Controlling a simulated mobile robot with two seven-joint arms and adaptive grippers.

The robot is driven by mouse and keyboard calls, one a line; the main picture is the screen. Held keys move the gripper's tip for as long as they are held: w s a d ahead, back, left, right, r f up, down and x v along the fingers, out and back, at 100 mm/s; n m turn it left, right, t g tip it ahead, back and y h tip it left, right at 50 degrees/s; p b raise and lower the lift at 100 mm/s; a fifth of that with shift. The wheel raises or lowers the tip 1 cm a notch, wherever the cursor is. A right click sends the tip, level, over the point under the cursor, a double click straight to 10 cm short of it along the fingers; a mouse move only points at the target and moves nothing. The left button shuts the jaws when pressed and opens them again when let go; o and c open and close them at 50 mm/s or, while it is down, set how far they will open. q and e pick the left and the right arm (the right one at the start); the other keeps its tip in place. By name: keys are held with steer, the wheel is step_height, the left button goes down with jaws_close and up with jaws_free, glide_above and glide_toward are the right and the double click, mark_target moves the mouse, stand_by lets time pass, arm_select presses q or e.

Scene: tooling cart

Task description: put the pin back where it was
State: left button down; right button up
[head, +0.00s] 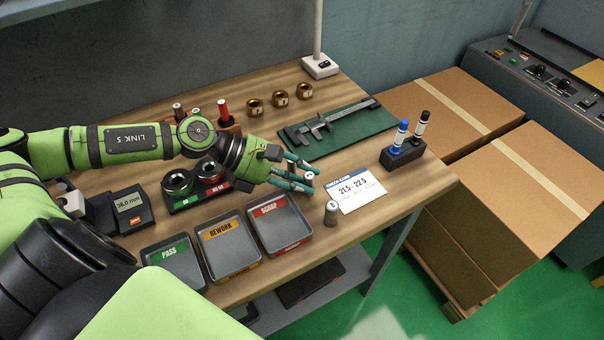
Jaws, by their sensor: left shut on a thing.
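My left gripper (303,173) reaches in from the left, low over the table's middle. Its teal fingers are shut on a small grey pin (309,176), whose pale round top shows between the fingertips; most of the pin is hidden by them. I cannot tell whether its lower end touches the table. Another short metal cylinder (331,213) stands upright near the front edge, apart from the gripper. A small rack behind the arm holds a red-handled piece (224,111) and grey-topped pieces (178,110); the arm partly hides it. My right gripper is not in view.
A white card (356,190) lies just right of the gripper. The pass (173,262), rework (228,247) and scrap (280,223) trays line the front. A green mat (372,125) with a caliper, several brass rings (280,99) and a marker holder (402,153) stand behind and right.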

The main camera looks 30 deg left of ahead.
arm_select(q)
steer(key=shift+f, duration=0.1)
steer(key=shift+f+b, duration=0.25)
steer(key=shift+b, duration=0.05)
steer(key=c, duration=1.2)
jaws_free()
steer(key=shift+r, duration=0.1)
